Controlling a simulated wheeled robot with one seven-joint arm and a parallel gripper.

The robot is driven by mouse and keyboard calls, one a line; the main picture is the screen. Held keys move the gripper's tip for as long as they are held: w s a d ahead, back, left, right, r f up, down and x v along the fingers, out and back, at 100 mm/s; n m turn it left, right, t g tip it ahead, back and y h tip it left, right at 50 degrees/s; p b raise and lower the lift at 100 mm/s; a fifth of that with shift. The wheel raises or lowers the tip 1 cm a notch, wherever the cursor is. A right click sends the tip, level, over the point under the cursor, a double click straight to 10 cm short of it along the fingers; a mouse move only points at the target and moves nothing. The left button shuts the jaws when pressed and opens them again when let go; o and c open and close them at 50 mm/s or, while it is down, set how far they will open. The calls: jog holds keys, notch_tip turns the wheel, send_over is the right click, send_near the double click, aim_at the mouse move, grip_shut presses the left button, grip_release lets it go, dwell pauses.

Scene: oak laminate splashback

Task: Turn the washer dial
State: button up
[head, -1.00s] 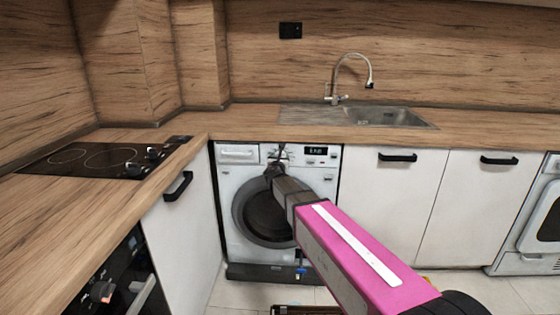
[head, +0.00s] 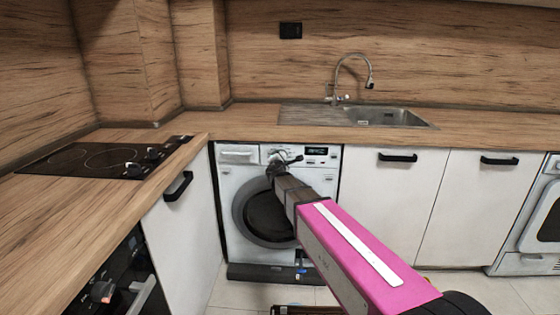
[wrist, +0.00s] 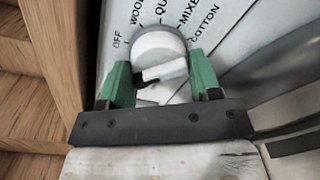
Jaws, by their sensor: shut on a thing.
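The white washer (head: 230,195) stands under the counter, with its round door partly hidden behind my arm. Its dial sits at the top middle of the front panel; in the wrist view the dial (wrist: 158,50) is a round white knob with a raised grip bar, printed words such as OFF, WOOL and COTTON around it. My gripper (wrist: 160,85) has its two green fingers on either side of the dial, shut on it. In the head view my gripper (head: 279,162) covers most of the dial.
A detergent drawer (head: 239,153) and a small display (head: 317,151) flank the dial. The wooden counter (head: 240,122) overhangs the washer. White cabinets with black handles (head: 397,157) stand to the right, and a cabinet stands close on the left.

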jog(key=m, duration=0.4)
jog(key=shift+r, duration=0.1)
jog(key=m+y, duration=0.1)
jog(key=m, duration=0.3)
jog(key=shift+m, duration=0.3)
dwell(0.4)
jog(key=o, duration=0.9)
jog(key=s, duration=1)
jog(key=shift+s+r, duration=0.3)
jog(key=shift+s, duration=0.1)
